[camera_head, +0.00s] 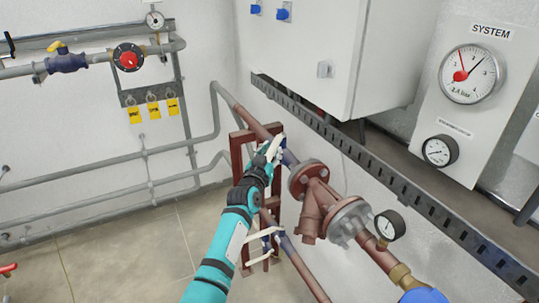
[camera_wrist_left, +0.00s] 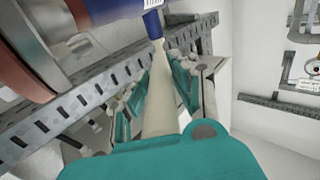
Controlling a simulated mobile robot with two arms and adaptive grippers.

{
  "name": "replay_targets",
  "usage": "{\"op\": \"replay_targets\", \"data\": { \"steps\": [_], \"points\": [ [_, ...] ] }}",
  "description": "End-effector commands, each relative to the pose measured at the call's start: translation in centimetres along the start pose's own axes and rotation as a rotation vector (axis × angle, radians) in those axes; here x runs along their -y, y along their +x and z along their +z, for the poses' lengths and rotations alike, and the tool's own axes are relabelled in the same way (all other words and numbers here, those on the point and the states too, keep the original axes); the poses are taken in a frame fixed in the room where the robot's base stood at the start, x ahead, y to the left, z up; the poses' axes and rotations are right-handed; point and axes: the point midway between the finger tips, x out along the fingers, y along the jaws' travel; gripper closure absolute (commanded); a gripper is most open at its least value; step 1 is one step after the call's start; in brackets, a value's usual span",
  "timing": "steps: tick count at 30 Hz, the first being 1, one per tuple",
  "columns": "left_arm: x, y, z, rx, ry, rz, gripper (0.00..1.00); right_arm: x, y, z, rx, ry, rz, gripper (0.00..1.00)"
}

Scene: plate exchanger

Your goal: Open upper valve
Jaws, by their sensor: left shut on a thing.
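The upper valve has a blue body (camera_head: 289,158) on the upper brown pipe, partly hidden behind my left gripper. My left gripper (camera_head: 271,150) is at this valve, shut on its long cream handle. In the left wrist view the cream handle (camera_wrist_left: 160,88) runs between the teal-padded fingers, up to a blue stem (camera_wrist_left: 152,24). The large blue valve body (camera_wrist_left: 103,10) shows at the top of that view. My right gripper is in neither view.
A lower valve with a cream handle (camera_head: 266,232) sits below on another pipe. A brown flanged fitting (camera_head: 312,212) and a small gauge (camera_head: 389,225) are right of my gripper. A perforated grey rail (camera_head: 400,185) runs above the pipe.

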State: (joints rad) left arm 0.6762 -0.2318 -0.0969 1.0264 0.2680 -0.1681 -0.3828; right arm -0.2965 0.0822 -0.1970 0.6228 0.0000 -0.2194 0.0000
Motion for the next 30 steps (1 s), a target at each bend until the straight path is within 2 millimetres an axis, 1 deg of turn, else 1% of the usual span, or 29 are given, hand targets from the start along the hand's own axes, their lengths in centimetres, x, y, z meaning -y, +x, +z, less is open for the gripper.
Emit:
{"op": "replay_targets", "data": {
  "steps": [8,9,13,21,26,30],
  "points": [
    [-0.13,0.0,0.02,0.001,-0.001,0.002,1.0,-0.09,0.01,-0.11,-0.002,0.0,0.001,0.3],
    [-0.12,0.0,0.01,0.0,-0.001,0.002,0.71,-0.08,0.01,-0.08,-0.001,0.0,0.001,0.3],
    [-0.06,0.0,0.0,0.0,-0.001,0.001,0.53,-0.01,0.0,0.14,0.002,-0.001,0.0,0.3],
    [0.05,-0.01,-0.02,-0.001,0.0,0.0,0.53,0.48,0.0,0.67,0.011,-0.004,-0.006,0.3],
    [0.1,-0.09,-0.03,-0.001,0.0,0.001,0.53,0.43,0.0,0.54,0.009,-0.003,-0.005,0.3],
    [0.23,-0.91,0.08,0.0,0.002,0.017,0.53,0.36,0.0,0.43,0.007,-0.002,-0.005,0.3]
  ]
}}
